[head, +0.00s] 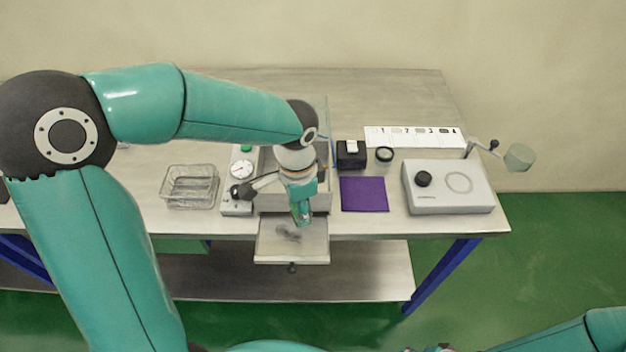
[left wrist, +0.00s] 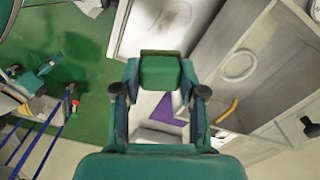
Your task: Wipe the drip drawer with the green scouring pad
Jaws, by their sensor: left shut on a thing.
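My left gripper (head: 303,218) is shut on the green scouring pad (left wrist: 160,72), which shows between its two fingers in the left wrist view. The pad is hard to make out in the head view. The gripper points down over the pulled-out drip drawer (head: 313,251), a pale shallow tray with a dark knob at its front. A grey smudge (head: 285,232) lies on the drawer floor, left of the fingertips; it also shows in the left wrist view (left wrist: 176,17). I cannot tell whether the pad touches the drawer. My right gripper is not in view.
A wire basket (head: 190,187) and a unit with a gauge (head: 241,170) stand left of the drawer's housing. Right of it are a purple cloth (head: 364,194), a black printer-like box (head: 350,154), a round tin (head: 384,155) and a grey box with a crank (head: 448,187).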

